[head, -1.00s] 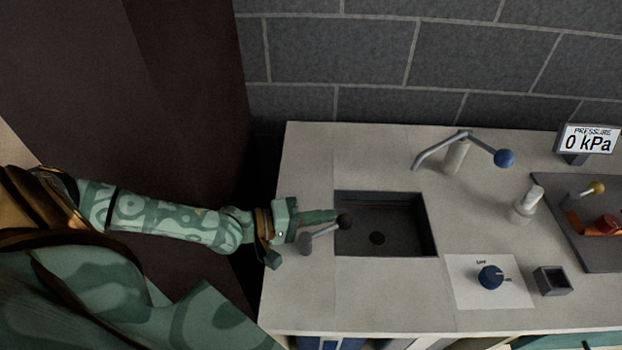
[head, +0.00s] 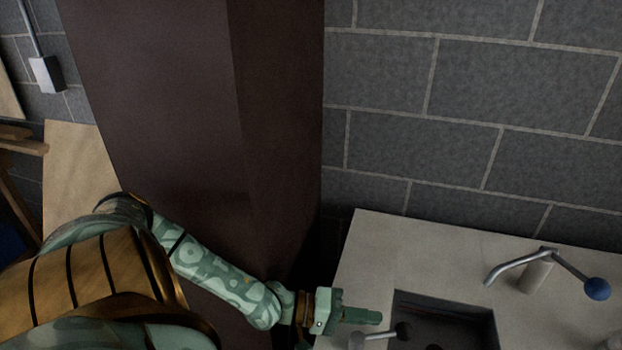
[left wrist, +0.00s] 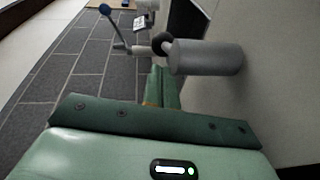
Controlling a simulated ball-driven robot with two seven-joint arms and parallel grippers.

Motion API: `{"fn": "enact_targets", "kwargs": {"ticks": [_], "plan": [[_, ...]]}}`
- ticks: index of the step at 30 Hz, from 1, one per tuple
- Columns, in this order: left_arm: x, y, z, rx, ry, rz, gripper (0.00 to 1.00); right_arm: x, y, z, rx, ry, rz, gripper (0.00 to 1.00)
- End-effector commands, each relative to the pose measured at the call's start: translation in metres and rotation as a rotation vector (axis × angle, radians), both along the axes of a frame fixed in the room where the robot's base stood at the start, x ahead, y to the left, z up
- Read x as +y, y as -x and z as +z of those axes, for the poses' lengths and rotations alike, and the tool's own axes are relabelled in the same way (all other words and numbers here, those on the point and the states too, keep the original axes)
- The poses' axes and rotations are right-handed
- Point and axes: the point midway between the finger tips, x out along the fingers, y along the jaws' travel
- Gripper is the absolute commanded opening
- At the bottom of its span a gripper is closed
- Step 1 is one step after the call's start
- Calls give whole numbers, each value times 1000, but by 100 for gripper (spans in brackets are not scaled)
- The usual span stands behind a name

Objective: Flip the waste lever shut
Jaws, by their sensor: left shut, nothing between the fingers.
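The waste lever (head: 381,336) stands at the left edge of the sink, low in the head view. It has a grey base, a thin rod and a black ball knob, and its rod points right toward the basin. In the left wrist view the lever's grey cylinder base (left wrist: 205,57) and black knob (left wrist: 162,42) show just beyond the fingers. My left gripper (head: 376,317) is shut and empty, with its fingertips just behind and left of the knob. Its fingers also show in the left wrist view (left wrist: 162,88). I cannot tell whether they touch the lever. My right gripper is not in view.
The sink basin (head: 445,309) is cut off at the bottom of the head view. A faucet (head: 537,272) with a blue ball handle (head: 597,289) stands behind it on the pale counter (head: 400,249). A dark brown panel (head: 190,120) rises behind my left arm.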

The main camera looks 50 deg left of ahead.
Motion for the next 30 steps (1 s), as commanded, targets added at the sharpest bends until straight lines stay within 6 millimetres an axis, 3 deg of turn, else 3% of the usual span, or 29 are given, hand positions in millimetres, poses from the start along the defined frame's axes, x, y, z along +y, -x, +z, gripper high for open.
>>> {"fn": "enact_targets", "kwargs": {"ticks": [9, 15, 21, 30], "plan": [[50, 59, 11, 4, -7, -2, 0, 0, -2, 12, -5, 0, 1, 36], [75, 88, 16, 2, -4, -2, 0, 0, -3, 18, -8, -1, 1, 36], [86, 101, 18, 0, -4, -1, 0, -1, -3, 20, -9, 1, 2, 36], [88, 103, 18, 0, -2, -1, 0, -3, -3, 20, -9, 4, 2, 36]]}}
